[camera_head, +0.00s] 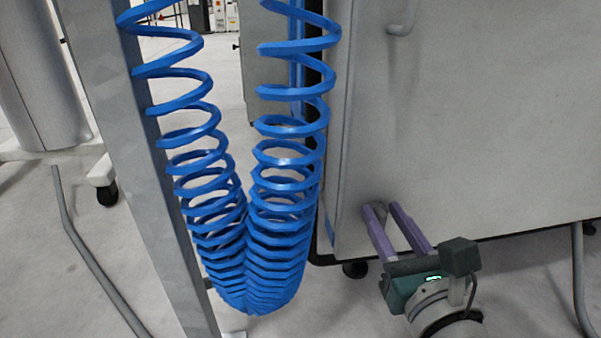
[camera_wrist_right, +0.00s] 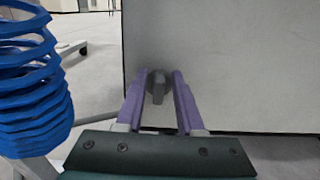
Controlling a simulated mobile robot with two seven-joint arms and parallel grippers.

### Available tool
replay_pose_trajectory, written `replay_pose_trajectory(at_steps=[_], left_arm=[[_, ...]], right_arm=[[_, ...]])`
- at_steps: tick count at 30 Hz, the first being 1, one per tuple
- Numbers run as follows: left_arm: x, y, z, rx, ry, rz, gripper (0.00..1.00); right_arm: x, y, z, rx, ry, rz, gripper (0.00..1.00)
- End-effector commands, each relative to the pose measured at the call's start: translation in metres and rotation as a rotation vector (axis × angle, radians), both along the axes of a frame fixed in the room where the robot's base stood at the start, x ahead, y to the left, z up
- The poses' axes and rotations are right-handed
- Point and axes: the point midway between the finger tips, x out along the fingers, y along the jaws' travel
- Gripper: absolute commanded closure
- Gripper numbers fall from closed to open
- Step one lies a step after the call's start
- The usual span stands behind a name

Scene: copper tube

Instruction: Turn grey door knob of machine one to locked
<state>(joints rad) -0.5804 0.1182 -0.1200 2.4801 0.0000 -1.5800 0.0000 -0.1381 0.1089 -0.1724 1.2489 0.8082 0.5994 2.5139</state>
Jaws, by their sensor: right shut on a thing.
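The grey door knob (camera_wrist_right: 157,88) is on the lower part of the pale grey door (camera_wrist_right: 230,70) of the machine. In the head view the knob (camera_head: 382,209) shows only a little between the fingertips. My right gripper (camera_head: 381,207) reaches the door from the lower right, its two purple fingers on either side of the knob. It is shut on the knob, and the fingers (camera_wrist_right: 158,80) also show in the right wrist view. The knob looks upright in the wrist view. My left gripper is not in view.
A coiled blue hose (camera_head: 247,230) hangs just left of the door. A grey metal post (camera_head: 150,180) stands left of it. Another grey handle (camera_head: 402,18) is higher on the machine. The floor at the lower right is mostly clear, with a bent grey tube (camera_head: 580,280).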

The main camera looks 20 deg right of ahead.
Motion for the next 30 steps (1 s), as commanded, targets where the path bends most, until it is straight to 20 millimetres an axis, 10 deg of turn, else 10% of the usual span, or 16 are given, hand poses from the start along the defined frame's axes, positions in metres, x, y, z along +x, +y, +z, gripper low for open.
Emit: replay_pose_trajectory(at_steps=[30], left_arm=[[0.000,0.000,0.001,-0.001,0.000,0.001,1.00]], right_arm=[[0.001,0.011,-0.011,-0.722,0.191,0.003,1.00]])
